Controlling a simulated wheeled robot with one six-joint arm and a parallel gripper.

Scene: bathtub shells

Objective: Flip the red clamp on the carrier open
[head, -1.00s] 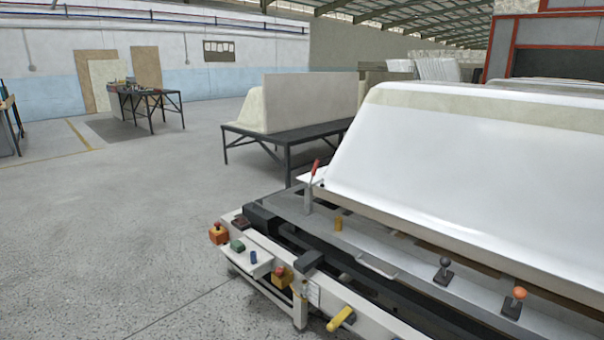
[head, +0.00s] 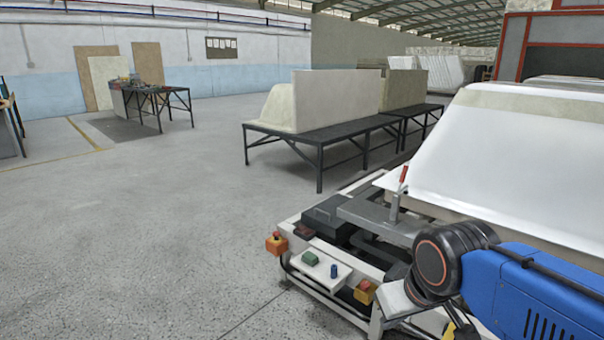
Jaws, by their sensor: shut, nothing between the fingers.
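The clamp's red handle (head: 404,173) stands nearly upright, leaning slightly right, on a grey metal base on the carrier (head: 375,215). It is at the carrier's far left corner, beside the white tub shell (head: 520,150). My blue arm reaches in from the lower right, its black joint in front of and below the clamp. A light grey part shows at the joint's lower left. No gripper fingers can be made out. The arm hides much of the carrier's near side.
The carrier's end has a red-and-yellow button box (head: 276,243), a green button (head: 311,259), a blue knob (head: 334,271) and another yellow box (head: 364,291). A black table (head: 340,133) with a cream shell (head: 284,103) stands behind. The floor on the left is clear.

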